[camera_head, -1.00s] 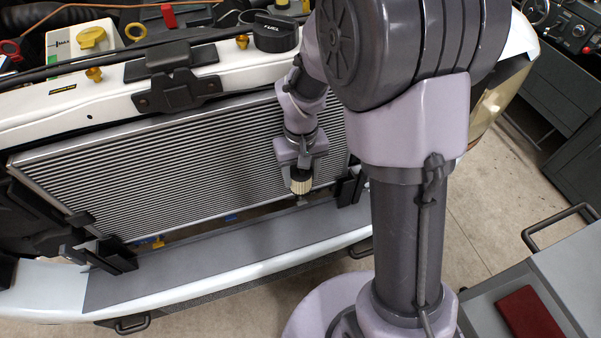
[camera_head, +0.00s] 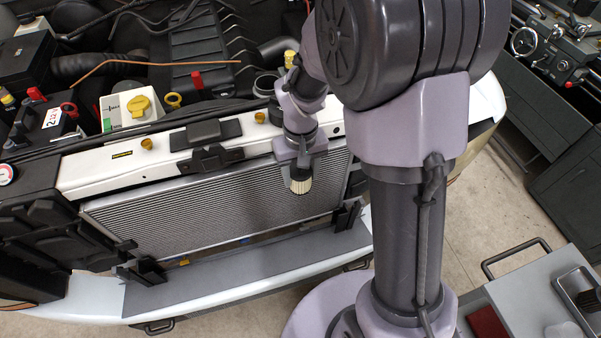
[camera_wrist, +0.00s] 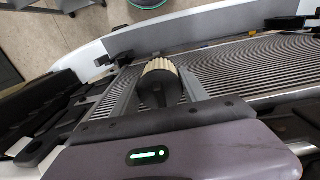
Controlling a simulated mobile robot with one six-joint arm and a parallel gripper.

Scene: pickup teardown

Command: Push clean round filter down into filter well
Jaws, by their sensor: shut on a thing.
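The round filter (camera_head: 301,186) has cream pleats and a dark end. My gripper (camera_head: 300,172) is shut on it and holds it in front of the radiator, away from the engine bay. In the wrist view the filter (camera_wrist: 162,70) sits at the jaws (camera_wrist: 155,95), over the radiator fins. A dark round opening with a rim (camera_head: 265,85) shows behind the white crossbar, just left of my arm. I cannot tell whether it is the filter well. My arm hides part of the bay there.
The white crossbar (camera_head: 120,170) and radiator (camera_head: 200,208) lie between the filter and the engine bay. A yellow-capped reservoir (camera_head: 125,108) and a battery (camera_head: 45,125) stand left. A grey cart (camera_head: 530,295) with a red item is at lower right.

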